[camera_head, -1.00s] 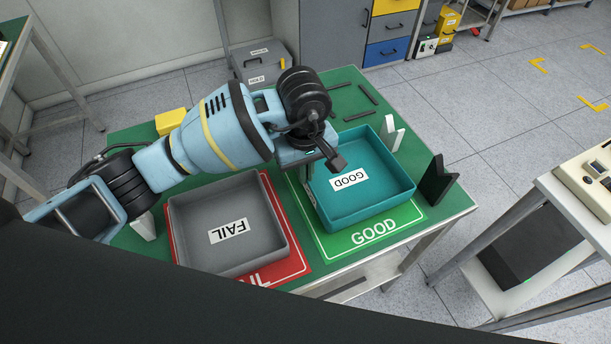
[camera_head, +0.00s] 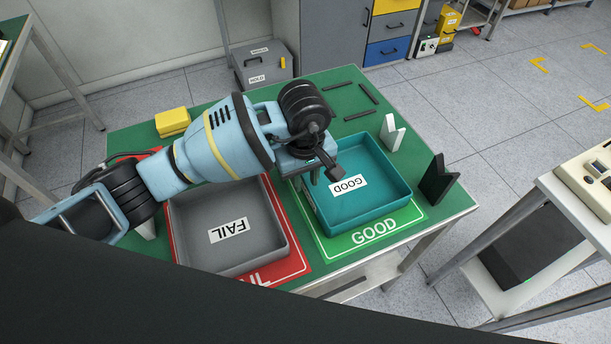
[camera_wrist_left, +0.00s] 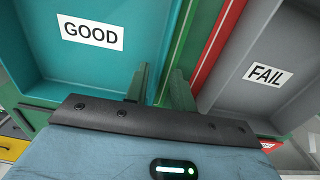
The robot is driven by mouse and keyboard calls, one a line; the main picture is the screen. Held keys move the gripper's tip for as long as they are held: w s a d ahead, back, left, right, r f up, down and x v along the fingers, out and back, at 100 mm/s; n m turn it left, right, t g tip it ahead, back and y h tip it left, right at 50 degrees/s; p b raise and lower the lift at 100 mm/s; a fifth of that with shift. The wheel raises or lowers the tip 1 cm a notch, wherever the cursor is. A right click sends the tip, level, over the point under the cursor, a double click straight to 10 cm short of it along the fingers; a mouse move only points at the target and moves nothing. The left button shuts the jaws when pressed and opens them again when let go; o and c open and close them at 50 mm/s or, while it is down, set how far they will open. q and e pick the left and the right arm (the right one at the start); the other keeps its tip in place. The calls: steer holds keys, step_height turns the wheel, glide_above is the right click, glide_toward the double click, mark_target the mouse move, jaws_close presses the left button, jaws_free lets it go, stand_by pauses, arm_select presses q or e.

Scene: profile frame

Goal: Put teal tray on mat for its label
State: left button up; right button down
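The teal tray (camera_head: 369,210) with a GOOD label is over the green GOOD mat (camera_head: 411,218), upright and roughly lined up with it. It appears to rest there; I cannot see under its base. My left gripper (camera_head: 327,171) is at its left wall. The grey tray (camera_head: 265,252) with a FAIL label sits on the red mat (camera_head: 292,266). My right gripper is not in view.
A yellow block (camera_head: 173,121) and several black strips (camera_head: 362,115) lie on the green table (camera_head: 447,200). A white bracket (camera_head: 392,134) and a black bracket (camera_head: 438,183) stand right of the teal tray. The grey tray is close on the left.

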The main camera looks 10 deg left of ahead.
arm_select(q)
steer(key=shift+r, duration=0.5)
step_height(320, 180, up, 11)
steer(key=shift+r, duration=0.15)
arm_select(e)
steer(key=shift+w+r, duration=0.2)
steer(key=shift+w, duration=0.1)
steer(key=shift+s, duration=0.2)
